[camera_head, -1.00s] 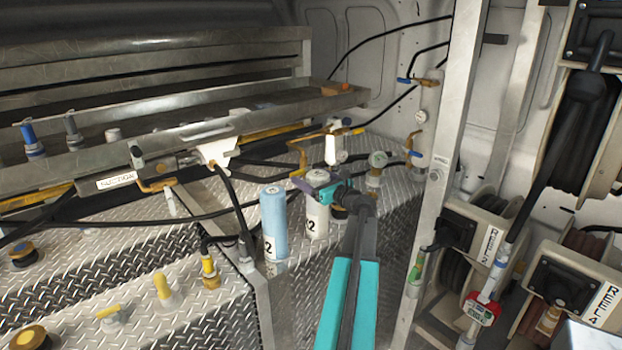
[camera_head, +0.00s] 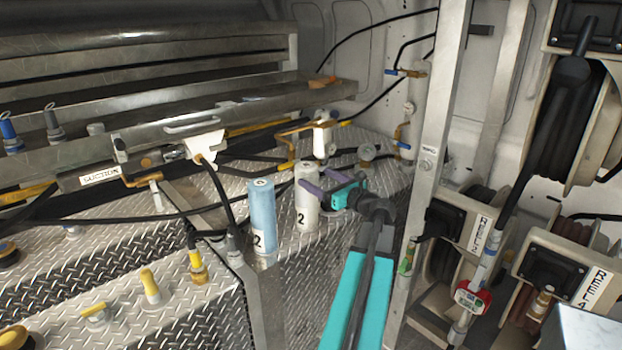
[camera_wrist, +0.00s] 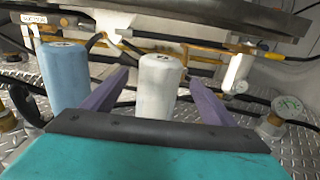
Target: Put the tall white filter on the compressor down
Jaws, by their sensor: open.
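The tall white filter (camera_head: 306,212) stands upright on the diamond-plate surface, with a dark number on its side. In the wrist view the white filter (camera_wrist: 158,90) shows between my two purple fingers, with a gap on each side. My gripper (camera_head: 315,177) is open at the filter's upper right. One finger crosses in front of the filter's upper part in the head view. How deep the filter sits between the fingers I cannot tell. A blue filter (camera_head: 262,218) stands upright just left of the white one; it also shows in the wrist view (camera_wrist: 64,80).
A metal post (camera_head: 425,150) rises right of my arm, with hose reels (camera_head: 458,235) beyond it. Yellow-capped fittings (camera_head: 150,287) stand on the plate at the left. A metal rail (camera_head: 110,165) and black hoses run behind the filters.

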